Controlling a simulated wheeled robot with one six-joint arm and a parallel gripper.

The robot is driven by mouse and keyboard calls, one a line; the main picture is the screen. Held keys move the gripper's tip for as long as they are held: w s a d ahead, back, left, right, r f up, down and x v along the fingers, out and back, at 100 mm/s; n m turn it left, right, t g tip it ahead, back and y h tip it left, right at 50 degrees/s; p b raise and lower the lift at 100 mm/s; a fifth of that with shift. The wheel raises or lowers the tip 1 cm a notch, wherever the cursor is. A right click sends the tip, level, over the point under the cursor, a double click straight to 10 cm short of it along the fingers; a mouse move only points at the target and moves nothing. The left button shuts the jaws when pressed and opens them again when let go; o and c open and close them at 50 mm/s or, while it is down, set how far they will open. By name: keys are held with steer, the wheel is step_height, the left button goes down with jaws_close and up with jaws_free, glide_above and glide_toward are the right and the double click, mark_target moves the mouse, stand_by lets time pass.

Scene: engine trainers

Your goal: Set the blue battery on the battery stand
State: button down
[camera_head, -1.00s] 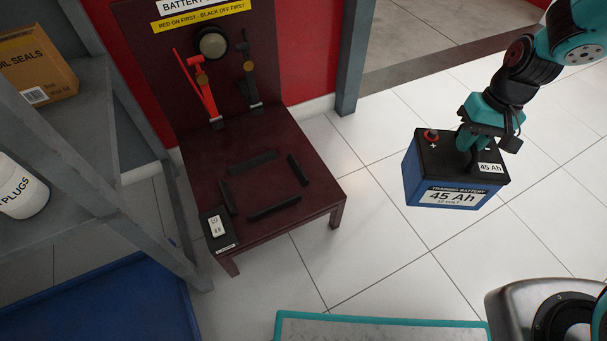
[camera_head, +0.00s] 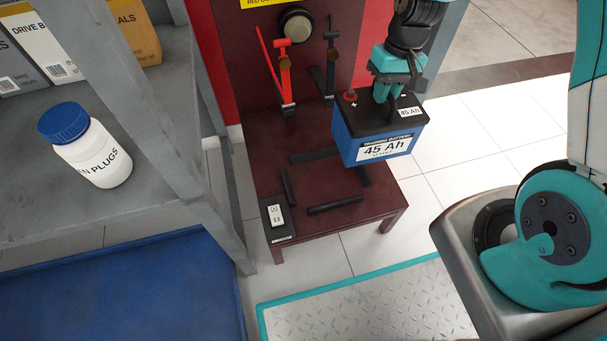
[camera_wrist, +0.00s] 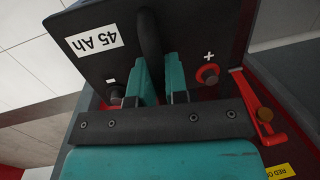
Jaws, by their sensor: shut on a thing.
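The blue battery (camera_head: 372,139) with a black top and a "45 Ah" label hangs upright from my gripper (camera_head: 393,98). My gripper is shut on its black handle, which also shows between the teal fingers (camera_wrist: 161,80) in the wrist view. The dark red battery stand (camera_head: 268,151) has a low top with black strips (camera_head: 335,206) laid out as a frame. The battery is above the stand's right rear part, in front of part of it, and appears apart from the top. It hides part of the frame's right side.
A red clamp (camera_head: 277,75) and a black clamp (camera_head: 328,75) are on the stand's back panel. A small black box (camera_head: 276,220) with a white switch sits at the top's front left corner. A grey shelf (camera_head: 150,190) with a white jar (camera_head: 85,146) stands at left.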

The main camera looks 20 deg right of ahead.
steer(key=a, duration=0.1)
steer(key=a+r, duration=0.1)
steer(key=w+a+r, duration=0.1)
steer(key=a, duration=0.1)
steer(key=shift+w+a+r, duration=0.1)
steer(key=shift+r, duration=0.15)
steer(key=s+a+r, duration=0.2)
steer(key=a+r, duration=0.3)
steer(key=a, duration=0.2)
step_height(320, 180, down, 20)
steer(key=b, duration=0.9)
steer(key=shift+w+a, duration=0.1)
steer(key=c, duration=1.1)
jaws_free()
